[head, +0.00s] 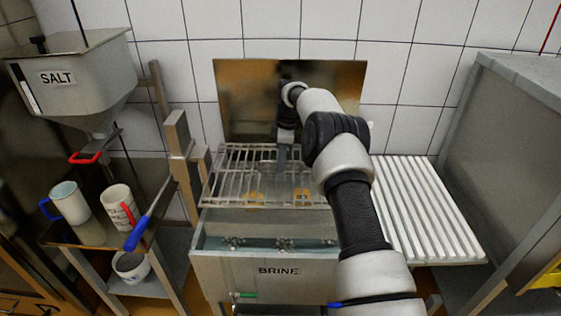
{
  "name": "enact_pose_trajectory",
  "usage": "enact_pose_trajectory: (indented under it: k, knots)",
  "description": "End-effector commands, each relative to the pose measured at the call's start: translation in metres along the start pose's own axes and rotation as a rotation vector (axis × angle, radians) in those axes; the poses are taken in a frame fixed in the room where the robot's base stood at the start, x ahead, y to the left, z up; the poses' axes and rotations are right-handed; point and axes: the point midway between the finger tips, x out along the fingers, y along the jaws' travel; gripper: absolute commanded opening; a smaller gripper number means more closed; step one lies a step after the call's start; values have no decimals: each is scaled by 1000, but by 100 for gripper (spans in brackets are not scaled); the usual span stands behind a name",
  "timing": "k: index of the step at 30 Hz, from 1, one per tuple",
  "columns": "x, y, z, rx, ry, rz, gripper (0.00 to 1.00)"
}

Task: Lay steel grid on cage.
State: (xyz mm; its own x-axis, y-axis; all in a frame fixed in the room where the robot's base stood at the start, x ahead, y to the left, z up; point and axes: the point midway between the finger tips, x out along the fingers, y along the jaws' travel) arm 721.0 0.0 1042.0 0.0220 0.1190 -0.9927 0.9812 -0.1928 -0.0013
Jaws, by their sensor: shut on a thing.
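The steel grid (229,165) is a rack of thin metal bars in the head view, above the back of the brine tank (226,269). My gripper (283,165) points down at the middle of the grid and is shut on it. My arm comes in from the lower right and covers the grid's right part. Two orange-brown pieces (252,198) show near the grid's front edge; I cannot tell whether they belong to a cage. No cage shows clearly, and I cannot tell whether the grid touches anything beneath it.
A white ribbed draining board (430,210) lies right of the tank, beside a grey cabinet (510,130). At left are a salt hopper (75,85), a post with a blue-handled lever (150,215), and a shelf with a blue-handled mug (68,203) and a red-handled mug (118,205).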

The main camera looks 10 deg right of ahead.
Motion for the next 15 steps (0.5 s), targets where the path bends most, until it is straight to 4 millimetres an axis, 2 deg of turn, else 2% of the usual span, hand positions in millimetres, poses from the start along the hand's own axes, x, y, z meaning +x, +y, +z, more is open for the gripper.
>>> enact_pose_trajectory:
  k: [5,15]
  knots:
    - [7,1,0,1,2,6,0]
    - [38,2,4,2,2,6,0]
